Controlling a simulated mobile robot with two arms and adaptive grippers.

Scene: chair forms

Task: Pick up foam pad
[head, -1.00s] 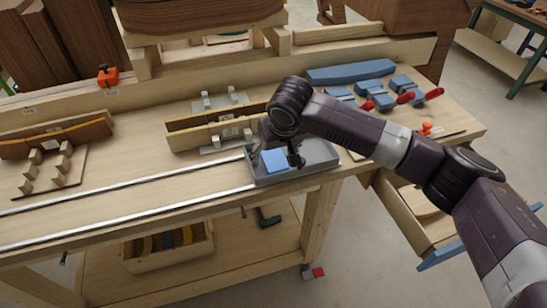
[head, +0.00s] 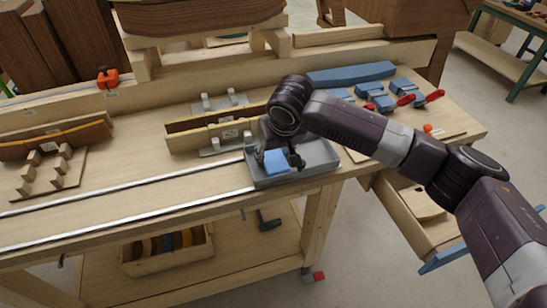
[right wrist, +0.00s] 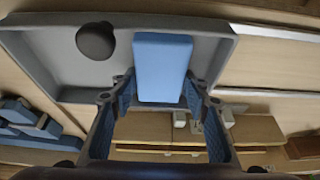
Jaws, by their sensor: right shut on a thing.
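The foam pad (head: 276,161) is a small light-blue block at the left part of a shallow grey tray (head: 322,157) on the workbench. My right gripper (head: 279,164) points down over the tray and is shut on the pad, with a finger at each side. In the right wrist view the pad (right wrist: 162,62) sits between the fingertips (right wrist: 160,88), above or on the tray floor; I cannot tell whether it is lifted. My left gripper is not in view.
A dark round knob (right wrist: 95,40) stands in the tray. A wooden form with metal brackets (head: 218,137) is behind the tray. Blue blocks with red-handled clamps (head: 385,101) lie to the right. Two metal rails (head: 130,188) run left across mostly clear bench top.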

